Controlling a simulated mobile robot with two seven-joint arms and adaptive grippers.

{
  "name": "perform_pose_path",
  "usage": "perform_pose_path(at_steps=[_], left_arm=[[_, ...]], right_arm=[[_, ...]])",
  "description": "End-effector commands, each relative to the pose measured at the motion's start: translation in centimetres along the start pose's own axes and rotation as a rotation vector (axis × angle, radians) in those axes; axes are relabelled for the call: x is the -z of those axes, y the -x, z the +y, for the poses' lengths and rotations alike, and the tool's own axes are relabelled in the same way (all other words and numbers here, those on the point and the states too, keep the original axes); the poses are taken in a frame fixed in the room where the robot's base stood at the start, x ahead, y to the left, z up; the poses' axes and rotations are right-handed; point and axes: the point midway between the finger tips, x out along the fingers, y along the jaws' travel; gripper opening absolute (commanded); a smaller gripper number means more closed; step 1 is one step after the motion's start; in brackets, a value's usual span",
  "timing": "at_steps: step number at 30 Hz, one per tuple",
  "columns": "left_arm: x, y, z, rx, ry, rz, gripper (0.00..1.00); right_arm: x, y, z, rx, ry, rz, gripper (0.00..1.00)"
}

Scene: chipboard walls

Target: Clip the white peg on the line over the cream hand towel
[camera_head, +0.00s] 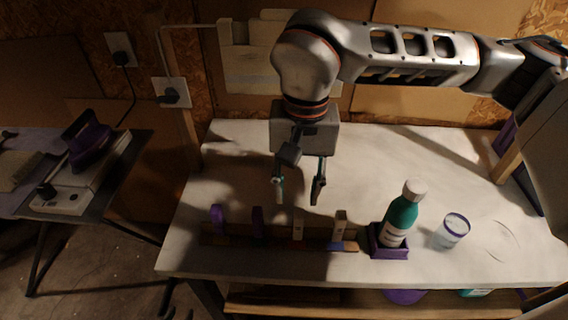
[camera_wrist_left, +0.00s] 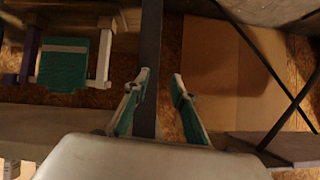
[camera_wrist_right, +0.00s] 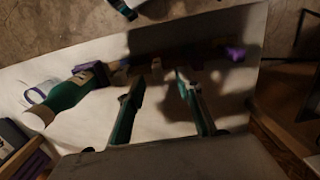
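Two pale pegs, one in the middle (camera_head: 298,229) and one at the right (camera_head: 340,222), stand upright on a low wooden strip (camera_head: 278,240) near the table's front edge; I cannot tell which is the white peg. Two purple pegs (camera_head: 217,217) stand at its left. My right gripper (camera_head: 298,192) is open and empty, pointing down behind the strip; it also shows in the right wrist view (camera_wrist_right: 160,100). My left gripper (camera_wrist_left: 162,95) is open and empty, outside the head view. I cannot clearly make out the line or the cream towel; pale pieces (camera_head: 260,68) at the back wall are partly hidden by my arm.
A green bottle (camera_head: 402,210) stands in a purple holder (camera_head: 388,246) right of the strip, beside a clear cup (camera_head: 452,231). The white table (camera_head: 230,160) is bare behind the strip. A purple iron (camera_head: 86,140) sits on a side table at the left.

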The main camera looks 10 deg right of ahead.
Motion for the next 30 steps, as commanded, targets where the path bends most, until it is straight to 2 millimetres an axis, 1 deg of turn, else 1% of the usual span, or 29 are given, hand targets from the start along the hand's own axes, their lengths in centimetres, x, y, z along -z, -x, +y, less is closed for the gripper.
perform_pose_path(at_steps=[1, 4, 8, 15, 20, 23, 30], left_arm=[[-0.1, 0.0, 0.0, 0.0, 0.0, 0.0, 0.25], [-0.2, 0.0, 0.1, -0.001, 0.001, -0.001, 0.25], [-0.9, -0.2, 0.3, -0.003, 0.002, -0.008, 0.25], [-3.3, -0.8, 0.9, -0.009, 0.005, -0.028, 0.25], [-4.5, -1.3, 1.0, -0.01, -0.001, -0.04, 0.25], [-4.7, -1.6, 0.9, -0.006, -0.008, -0.038, 0.25], [-4.2, -2.2, 0.3, 0.006, -0.021, -0.02, 0.25]], right_arm=[[0.6, 0.3, 0.5, -0.014, 0.003, 0.024, 0.35], [1.1, 0.4, 0.9, -0.028, 0.005, 0.042, 0.35], [1.1, -0.3, 0.9, -0.029, 0.006, 0.042, 0.35], [1.1, -3.0, 1.0, -0.03, 0.006, 0.037, 0.35], [1.2, -4.7, 1.0, -0.028, 0.006, 0.036, 0.35], [1.2, -5.8, 1.0, -0.029, 0.006, 0.035, 0.35], [1.4, -8.0, 1.1, -0.029, 0.006, 0.038, 0.35]])
